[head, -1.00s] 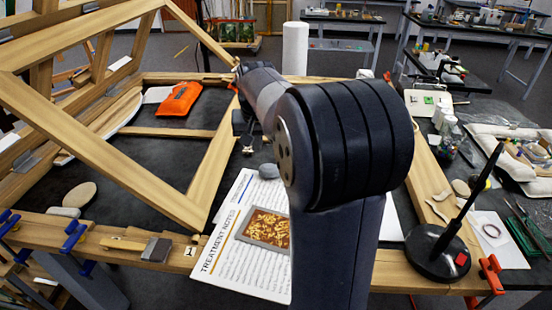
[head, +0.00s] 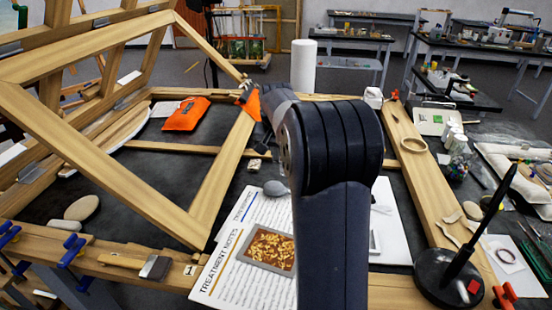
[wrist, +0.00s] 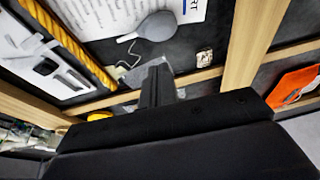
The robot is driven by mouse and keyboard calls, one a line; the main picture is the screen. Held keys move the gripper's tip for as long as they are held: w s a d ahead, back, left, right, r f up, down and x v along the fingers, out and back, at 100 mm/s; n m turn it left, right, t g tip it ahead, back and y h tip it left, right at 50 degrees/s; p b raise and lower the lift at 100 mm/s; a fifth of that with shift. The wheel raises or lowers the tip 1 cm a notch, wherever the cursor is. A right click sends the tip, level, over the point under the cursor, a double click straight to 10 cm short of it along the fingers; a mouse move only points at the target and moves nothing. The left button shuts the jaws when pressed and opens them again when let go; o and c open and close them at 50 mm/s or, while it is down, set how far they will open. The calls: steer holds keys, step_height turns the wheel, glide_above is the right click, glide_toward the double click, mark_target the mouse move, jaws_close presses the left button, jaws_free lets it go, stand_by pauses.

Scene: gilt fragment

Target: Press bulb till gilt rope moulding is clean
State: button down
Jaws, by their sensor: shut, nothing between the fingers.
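The grey bulb (head: 275,188) lies on the dark table beside the printed notes, left of my arm. It also shows at the top of the wrist view (wrist: 156,25), with a pointed nozzle to its left. The gilt rope moulding (wrist: 72,42) is a twisted yellow strip at the upper left of the wrist view; my arm appears to hide it in the head view. My gripper (wrist: 158,80) is shut and empty, apart from the bulb in the wrist picture. The head view hides its fingers behind my arm.
A small pale, patterned block (wrist: 205,58) lies near the bulb. Wooden frame bars (head: 225,165) border the dark work area. An orange pouch (head: 186,114) lies at the left. A black weighted stand (head: 447,276) stands at the right. Treatment notes (head: 235,275) lie in front.

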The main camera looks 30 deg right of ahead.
steer(key=p, duration=0.1)
glide_toward(275, 185)
steer(key=x, duration=0.5)
steer(key=shift+w+d+r, duration=0.1)
steer(key=shift+w+d, duration=0.2)
steer(key=shift+w, duration=0.15)
steer(key=shift+x, duration=0.8)
steer(key=shift+s+a, duration=0.15)
steer(key=shift+f+b, duration=0.8)
steer(key=shift+f, duration=0.3)
steer(key=shift+r, duration=0.1)
